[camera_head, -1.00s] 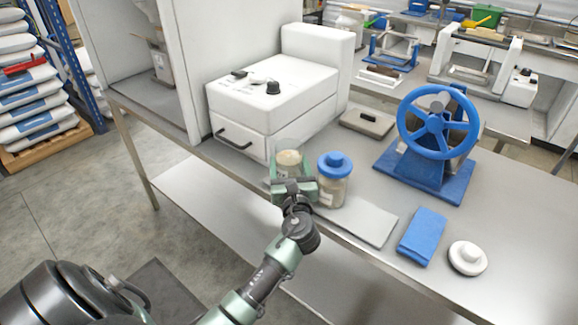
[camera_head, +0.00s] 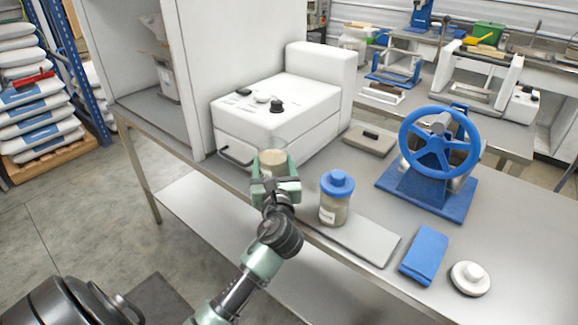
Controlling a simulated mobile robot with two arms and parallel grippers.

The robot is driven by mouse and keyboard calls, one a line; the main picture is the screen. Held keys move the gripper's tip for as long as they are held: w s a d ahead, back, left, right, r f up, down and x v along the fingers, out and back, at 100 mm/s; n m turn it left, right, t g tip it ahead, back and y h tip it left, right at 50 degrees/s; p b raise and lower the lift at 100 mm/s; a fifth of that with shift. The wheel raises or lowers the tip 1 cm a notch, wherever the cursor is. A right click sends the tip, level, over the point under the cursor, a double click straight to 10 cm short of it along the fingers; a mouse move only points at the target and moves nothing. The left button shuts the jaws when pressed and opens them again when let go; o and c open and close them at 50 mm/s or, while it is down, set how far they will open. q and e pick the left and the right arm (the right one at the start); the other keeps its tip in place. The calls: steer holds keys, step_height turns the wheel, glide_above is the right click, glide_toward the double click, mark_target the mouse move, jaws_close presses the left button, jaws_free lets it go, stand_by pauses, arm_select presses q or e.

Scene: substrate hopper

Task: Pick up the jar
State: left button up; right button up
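A clear, open-topped jar (camera_head: 272,162) with pale contents sits between the fingers of my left gripper (camera_head: 273,175). The green fingers close on its two sides, and it appears held above the front edge of the steel bench (camera_head: 340,283). The gripper's body hides the jar's lower part. A second jar (camera_head: 335,202) with a blue lid and pale contents stands upright on the bench just right of the gripper, apart from it. My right gripper is not in view.
A white machine (camera_head: 275,120) stands behind the held jar. To the right are a grey flat board (camera_head: 362,245), a folded blue cloth (camera_head: 425,255), a white lid (camera_head: 470,278) and a blue handwheel device (camera_head: 440,145). A small grey scale-like plate (camera_head: 370,140) lies behind.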

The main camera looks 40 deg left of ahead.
arm_select(q)
steer(key=s+a, duration=1)
steer(key=s, duration=0.1)
steer(key=shift+s+b, duration=0.2)
steer(key=shift+b, duration=0.15)
